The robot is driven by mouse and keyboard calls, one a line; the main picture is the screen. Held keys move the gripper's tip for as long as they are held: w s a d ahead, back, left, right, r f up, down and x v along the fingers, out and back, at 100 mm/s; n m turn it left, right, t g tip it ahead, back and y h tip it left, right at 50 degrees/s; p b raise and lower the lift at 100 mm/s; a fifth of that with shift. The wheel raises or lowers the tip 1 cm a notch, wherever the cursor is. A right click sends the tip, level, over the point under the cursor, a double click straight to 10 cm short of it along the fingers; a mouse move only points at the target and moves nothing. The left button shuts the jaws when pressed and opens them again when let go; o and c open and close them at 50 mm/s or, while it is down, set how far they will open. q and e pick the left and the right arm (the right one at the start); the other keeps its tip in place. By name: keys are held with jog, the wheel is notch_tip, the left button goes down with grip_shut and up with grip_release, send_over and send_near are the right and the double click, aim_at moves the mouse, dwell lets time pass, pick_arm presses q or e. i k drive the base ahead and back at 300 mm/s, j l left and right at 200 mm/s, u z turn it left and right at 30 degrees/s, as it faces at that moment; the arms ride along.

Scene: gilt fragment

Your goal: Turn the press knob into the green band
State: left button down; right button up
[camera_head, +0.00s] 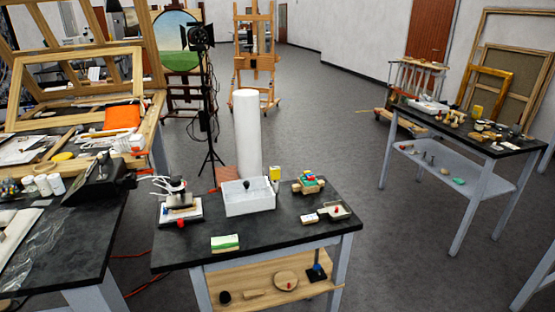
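The small dark-topped table (285,234) stands in the lower middle. A small device with a dark and silver top on a white base (182,212) stands at its left. A red piece (180,223) shows at that device's front edge. A white box (248,203) with a small dark knob-like piece (246,184) above it stands near the table's middle. I cannot tell which of these is the press knob, and I cannot make out a green band on either. A green and white block (225,243) lies near the front edge. Neither of my grippers is in view.
A white cylinder (248,130) stands behind the small table. A yellow-topped item (275,178), a colourful block item (308,183) and a small tray (335,210) are on its right. A cluttered table (95,225) is left, another (450,130) right. Grey floor (395,250) is clear between.

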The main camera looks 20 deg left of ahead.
aim_at(175, 182)
jog(key=k+j+u, duration=0.1)
jog(key=j+u, duration=0.15)
jog(key=j, duration=0.55)
jog(key=j+u, duration=0.25)
jog(key=j, duration=0.5)
